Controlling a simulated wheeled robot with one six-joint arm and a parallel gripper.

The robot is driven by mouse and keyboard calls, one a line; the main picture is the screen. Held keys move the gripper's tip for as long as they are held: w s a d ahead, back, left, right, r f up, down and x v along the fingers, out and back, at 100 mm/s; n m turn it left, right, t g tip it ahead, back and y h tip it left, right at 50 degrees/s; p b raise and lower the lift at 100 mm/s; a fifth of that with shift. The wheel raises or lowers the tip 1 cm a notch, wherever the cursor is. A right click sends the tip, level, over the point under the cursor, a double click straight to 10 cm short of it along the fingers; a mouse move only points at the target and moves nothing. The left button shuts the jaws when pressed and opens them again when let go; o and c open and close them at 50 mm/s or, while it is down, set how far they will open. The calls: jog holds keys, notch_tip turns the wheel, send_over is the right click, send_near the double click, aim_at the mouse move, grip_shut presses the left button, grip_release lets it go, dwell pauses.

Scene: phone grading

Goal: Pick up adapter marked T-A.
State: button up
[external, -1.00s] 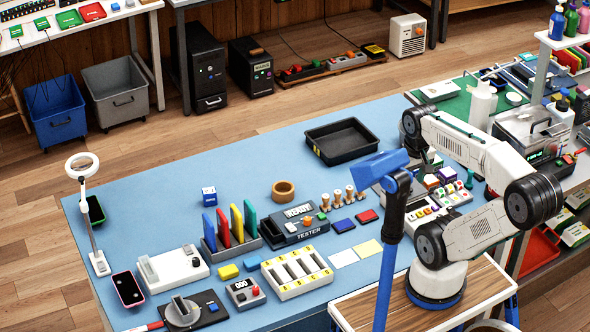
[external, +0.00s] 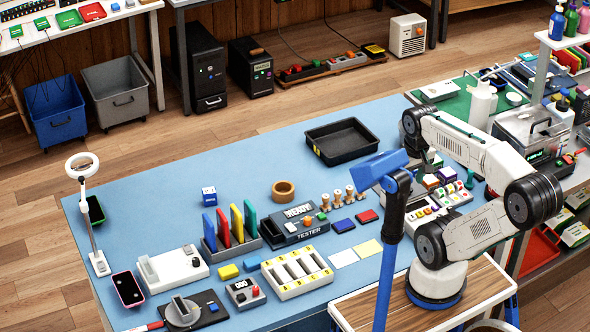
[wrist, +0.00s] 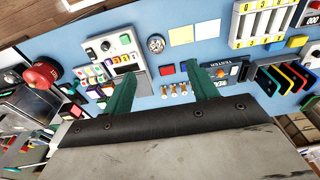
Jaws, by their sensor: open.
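I cannot read a T-A mark in any view, so I cannot tell which piece is that adapter.
Near the fingers lie a red block (wrist: 166,70) and several wooden pegs (wrist: 173,90). A tester (external: 298,225), coloured upright plates (external: 237,222) and a black tray (external: 342,141) stand on the blue table. The blue stand (external: 388,240) rises in front of my arm.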

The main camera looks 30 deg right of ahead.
jog(key=m+y, duration=1.2)
jog(key=m, duration=0.3)
send_over(213, 190)
jog(key=s+d, duration=0.8)
jog(key=s, duration=0.1)
notch_tip(213, 190, down, 11)
jog(key=w+a+f+m, duration=0.1)
jog(key=w+f+m, duration=0.1)
jog(key=f, duration=0.1)
jog(key=w+a+f+m+t, duration=0.1)
jog(key=w+a+f, duration=0.1)
jog(key=w+f, duration=0.1)
jog(key=w+a+f+m+y, duration=0.1)
jog(key=w+f+m, duration=0.1)
jog(key=f, duration=0.3)
jog(key=shift+w+a+f+m+t, duration=0.2)
jog(key=shift+w+f+m+t, duration=0.1)
jog(key=shift+w+t, duration=0.15)
jog(key=x, duration=0.7)
jog(key=shift+w+f, duration=0.15)
jog(key=shift+f, duration=0.1)
jog(key=shift+w+a+f, duration=0.15)
jog(key=shift+a, duration=0.2)
jog(key=c, duration=1.1)
